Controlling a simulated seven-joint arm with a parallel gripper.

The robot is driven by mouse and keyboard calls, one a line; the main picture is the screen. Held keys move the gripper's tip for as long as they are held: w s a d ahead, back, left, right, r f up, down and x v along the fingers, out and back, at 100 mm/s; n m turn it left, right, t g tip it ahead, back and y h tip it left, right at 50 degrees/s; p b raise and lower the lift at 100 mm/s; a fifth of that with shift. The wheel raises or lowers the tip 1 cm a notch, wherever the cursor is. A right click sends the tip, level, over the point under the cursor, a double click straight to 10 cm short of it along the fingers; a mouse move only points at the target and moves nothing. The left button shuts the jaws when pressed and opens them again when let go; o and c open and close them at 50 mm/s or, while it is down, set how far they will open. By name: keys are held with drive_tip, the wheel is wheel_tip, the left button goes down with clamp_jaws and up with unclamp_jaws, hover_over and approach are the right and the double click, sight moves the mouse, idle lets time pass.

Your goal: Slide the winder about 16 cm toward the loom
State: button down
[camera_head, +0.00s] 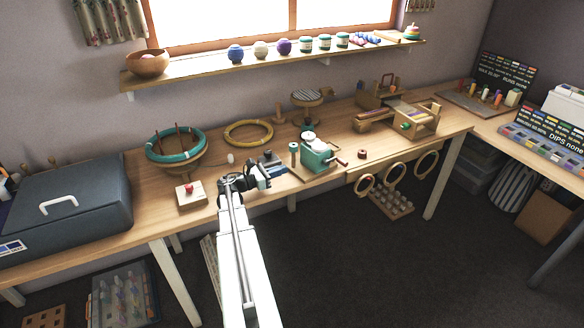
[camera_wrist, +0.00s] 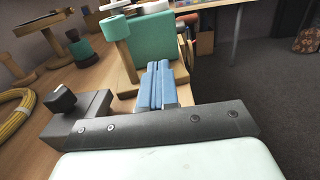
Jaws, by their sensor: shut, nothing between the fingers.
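The winder (camera_head: 318,155) is a teal box on a wooden base with a side crank and a small post topped in teal, standing upright near the table's front edge. In the wrist view its teal body (camera_wrist: 154,40) is straight ahead. The wooden loom (camera_head: 415,122) stands farther right on the same table. My gripper (camera_head: 280,167) is just left of the winder. Its blue fingers (camera_wrist: 158,82) are shut together and empty, pointing at the winder's wooden base. I cannot tell whether the tips touch the base.
A small dark red spool (camera_head: 362,154) lies right of the winder, between it and the loom. A yellow hoop (camera_head: 248,132) lies behind my gripper. Round hoops (camera_head: 396,172) hang along the front edge.

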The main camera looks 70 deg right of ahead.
drive_tip(key=shift+v, duration=1.85)
